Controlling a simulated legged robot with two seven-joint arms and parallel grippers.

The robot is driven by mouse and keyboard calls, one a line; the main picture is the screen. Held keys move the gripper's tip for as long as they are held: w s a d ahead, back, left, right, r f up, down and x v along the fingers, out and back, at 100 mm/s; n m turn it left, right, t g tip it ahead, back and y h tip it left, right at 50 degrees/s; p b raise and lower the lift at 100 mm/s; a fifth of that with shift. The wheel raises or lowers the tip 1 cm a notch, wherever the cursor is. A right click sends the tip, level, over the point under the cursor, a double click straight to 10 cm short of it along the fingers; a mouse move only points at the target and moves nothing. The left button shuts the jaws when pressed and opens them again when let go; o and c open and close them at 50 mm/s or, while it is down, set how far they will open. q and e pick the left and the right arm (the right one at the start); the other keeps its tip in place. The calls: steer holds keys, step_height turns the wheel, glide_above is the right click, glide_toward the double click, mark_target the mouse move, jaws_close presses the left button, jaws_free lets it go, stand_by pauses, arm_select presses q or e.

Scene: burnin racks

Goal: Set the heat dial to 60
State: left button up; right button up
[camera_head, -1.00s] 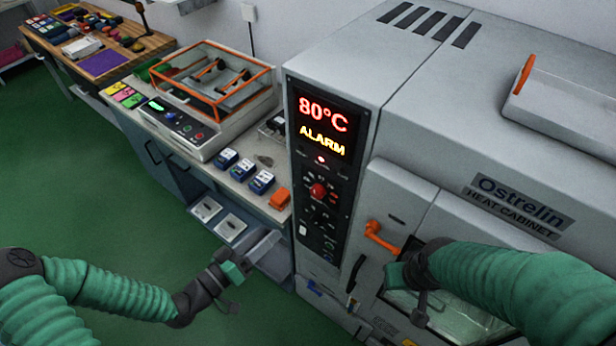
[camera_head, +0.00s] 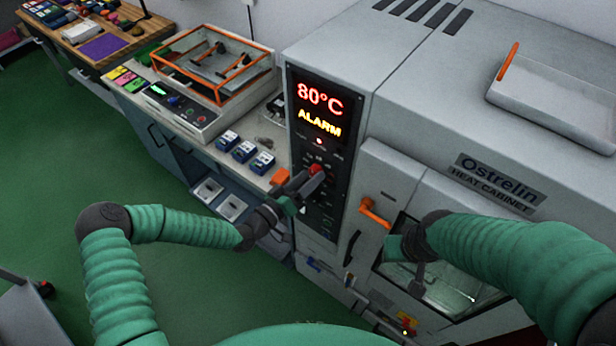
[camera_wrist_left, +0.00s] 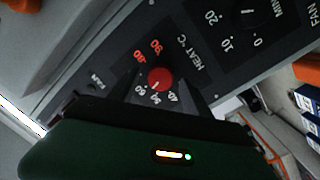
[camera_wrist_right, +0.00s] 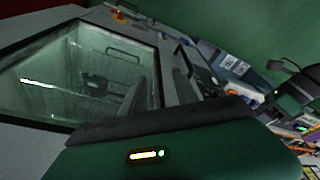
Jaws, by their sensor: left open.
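The red heat dial (camera_head: 316,169) is on the dark control panel of the heat cabinet, below a display (camera_head: 319,108) reading 80°C and ALARM. My left gripper (camera_head: 303,183) is at the dial. In the left wrist view the dial (camera_wrist_left: 159,78) shows between its open fingers (camera_wrist_left: 162,92); contact cannot be told. Scale numbers surround the dial, the 80 and 90 in red. A small pale mark shows on the knob, but its exact setting is unclear. My right gripper (camera_wrist_right: 160,95) is open and empty in front of the cabinet's glass door (camera_wrist_right: 75,70).
An orange door handle (camera_head: 374,213) is close to my right gripper. Left of the panel, a bench holds blue boxes (camera_head: 243,151), an orange block (camera_head: 280,177) and an orange-framed case (camera_head: 213,65).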

arm_select(q)
steer(key=shift+w+a+f, duration=0.1)
steer(key=shift+w+f, duration=0.05)
steer(key=c, duration=0.5)
jaws_close()
steer(key=shift+f+m+b, duration=0.1)
steer(key=shift+m+b, duration=0.5)
steer(key=shift+m, duration=0.6)
steer(key=shift+o, duration=1.6)
jaws_free()
steer(key=shift+o, duration=0.9)
steer(key=shift+r, duration=0.2)
